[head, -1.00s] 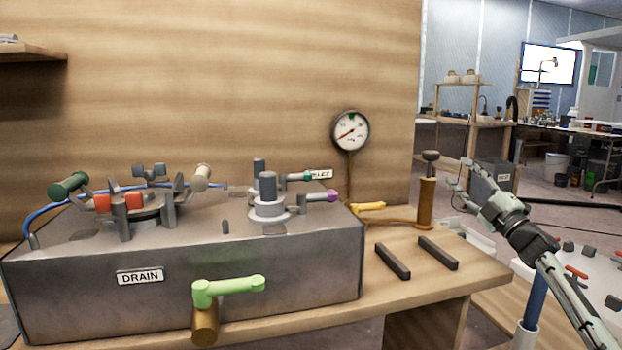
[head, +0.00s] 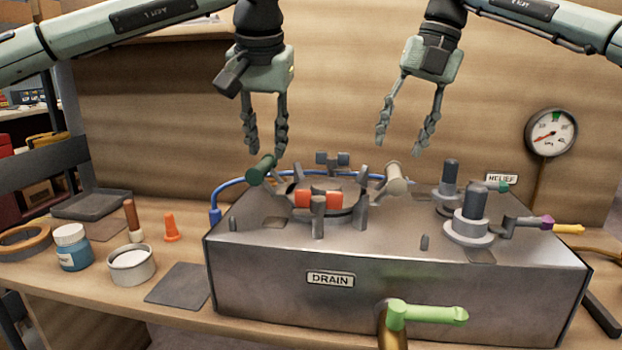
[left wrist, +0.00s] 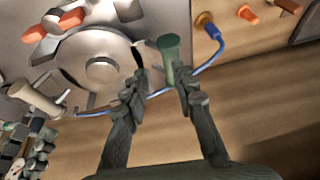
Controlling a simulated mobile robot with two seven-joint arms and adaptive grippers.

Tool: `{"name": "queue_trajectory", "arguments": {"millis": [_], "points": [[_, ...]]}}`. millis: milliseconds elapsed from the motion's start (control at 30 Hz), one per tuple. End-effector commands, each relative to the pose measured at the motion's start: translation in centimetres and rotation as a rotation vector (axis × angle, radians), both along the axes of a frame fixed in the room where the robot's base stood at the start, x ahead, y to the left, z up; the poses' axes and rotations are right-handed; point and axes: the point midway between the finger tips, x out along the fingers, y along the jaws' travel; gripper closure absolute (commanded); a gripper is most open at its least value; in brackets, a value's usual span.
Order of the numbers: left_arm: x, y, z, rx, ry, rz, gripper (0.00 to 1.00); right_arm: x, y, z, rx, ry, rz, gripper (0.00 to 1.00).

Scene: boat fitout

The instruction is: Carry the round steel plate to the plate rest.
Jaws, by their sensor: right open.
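The round steel plate (left wrist: 102,70) sits on top of the metal box (head: 400,285), among upright clamps with red parts (head: 318,199). In the head view it shows only partly behind them. A green handle (head: 261,170) and a beige handle (head: 397,178) stand at its left and right sides. My left gripper (head: 266,148) is open just above the green handle; in the left wrist view the handle's end lies near and between the fingertips. My right gripper (head: 403,152) is open and empty above the beige handle. Dark bars, seemingly the plate rest (head: 602,318), show partly at the right edge.
A light green drain lever (head: 427,314) juts from the box's front. A jar (head: 72,247), a white tin (head: 131,266) and an orange cone lie left.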

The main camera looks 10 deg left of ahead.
Motion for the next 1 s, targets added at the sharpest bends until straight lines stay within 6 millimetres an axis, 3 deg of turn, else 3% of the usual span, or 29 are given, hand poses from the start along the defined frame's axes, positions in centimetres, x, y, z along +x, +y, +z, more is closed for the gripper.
{"name": "queue_trajectory", "arguments": {"millis": [133, 467, 1000], "points": [[0.1, 1.0, 0.4, 0.093, -0.016, -0.020, 0.73, -0.1, -1.1, 0.4, -0.076, 0.001, -0.028, 0.54], [0.2, 1.1, 0.1, 0.092, -0.015, -0.020, 0.73, -0.1, -1.0, 0.0, -0.076, 0.002, -0.025, 0.54], [2.9, 2.0, -6.1, 0.089, -0.013, -0.018, 0.73, 0.0, 0.3, -6.7, -0.074, 0.003, -0.025, 0.54]]}}
